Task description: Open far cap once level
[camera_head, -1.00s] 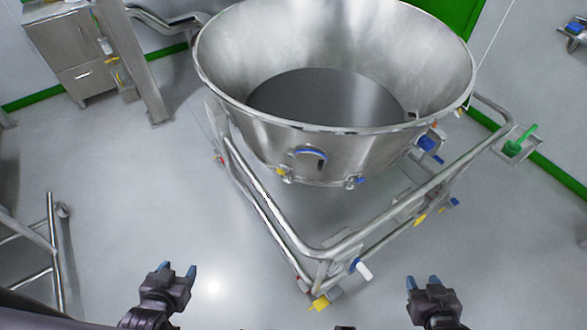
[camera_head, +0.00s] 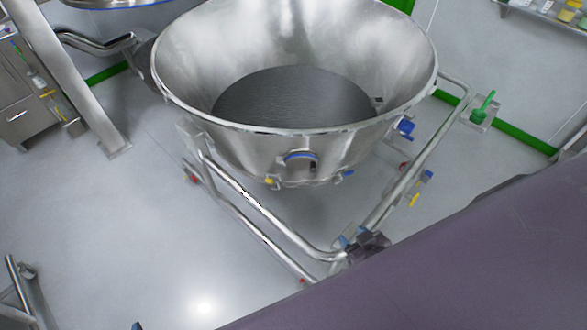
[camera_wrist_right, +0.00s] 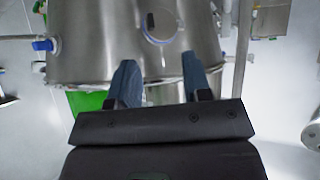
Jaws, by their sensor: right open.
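A steel conical bowl (camera_head: 225,138) stands in a tubular frame in the head view. Its front wall has a round blue-edged port (camera_head: 300,158), also seen in the right wrist view (camera_wrist_right: 160,25). A blue fitting (camera_head: 404,128) sits on the bowl's right side. I cannot tell which part is the far cap. My right gripper (camera_head: 355,238) is at the frame's front corner in the head view. In the right wrist view its fingers (camera_wrist_right: 158,78) are apart and empty, pointing toward the steel wall. Only a blue tip of my left gripper (camera_head: 137,325) shows at the bottom edge.
The frame's tubular rail (camera_head: 270,222) runs around the bowl, close to my right gripper. A green-handled item (camera_head: 484,107) is at the right. A steel cabinet (camera_head: 25,115) and post are at the left.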

